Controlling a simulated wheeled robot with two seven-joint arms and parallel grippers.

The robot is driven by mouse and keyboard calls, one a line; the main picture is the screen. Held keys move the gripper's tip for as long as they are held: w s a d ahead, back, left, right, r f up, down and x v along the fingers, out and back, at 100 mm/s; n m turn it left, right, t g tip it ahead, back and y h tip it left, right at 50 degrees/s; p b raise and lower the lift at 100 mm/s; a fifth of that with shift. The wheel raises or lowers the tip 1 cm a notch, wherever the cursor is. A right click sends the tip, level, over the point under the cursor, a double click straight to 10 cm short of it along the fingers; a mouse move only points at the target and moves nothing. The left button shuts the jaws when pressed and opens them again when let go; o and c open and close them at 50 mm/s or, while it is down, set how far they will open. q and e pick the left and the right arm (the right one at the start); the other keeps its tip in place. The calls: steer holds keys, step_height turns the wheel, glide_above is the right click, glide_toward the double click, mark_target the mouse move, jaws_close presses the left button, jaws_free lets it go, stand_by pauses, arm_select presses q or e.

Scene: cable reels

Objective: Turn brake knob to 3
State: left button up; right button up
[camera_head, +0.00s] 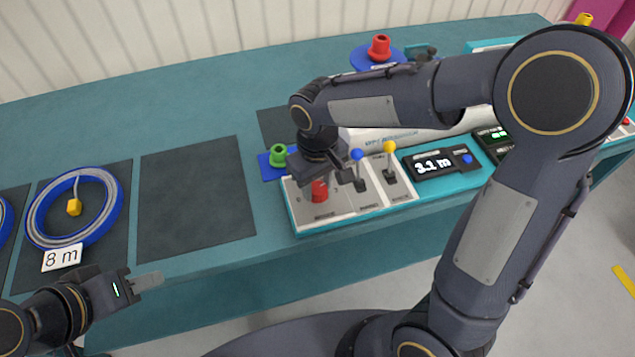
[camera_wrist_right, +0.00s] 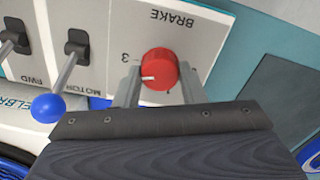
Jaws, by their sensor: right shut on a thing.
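The red brake knob (camera_head: 319,190) stands on the grey brake panel (camera_head: 311,211) at the left end of the control box. In the right wrist view the knob (camera_wrist_right: 160,68) has a white mark pointing left and slightly down; a "3" is printed to its left, just above the mark's line. My right gripper (camera_wrist_right: 160,86) is shut on the knob, with a finger on each side. In the head view my right gripper (camera_head: 320,185) comes down over the knob.
A blue-tipped lever (camera_head: 358,170) and a yellow-tipped lever (camera_head: 390,162) stand right of the knob. A display (camera_head: 437,163) reads 3.1 m. A blue cable coil (camera_head: 75,208) lies left by an "8 m" label. A dark mat (camera_head: 193,198) is empty.

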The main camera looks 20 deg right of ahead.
mark_target(318, 188)
steer(key=shift+m, duration=1.7)
steer(key=o, duration=1)
steer(key=shift+r, duration=0.1)
step_height(318, 188, up, 8)
steer(key=shift+f+p, duration=0.15)
steer(key=shift+p, duration=0.2)
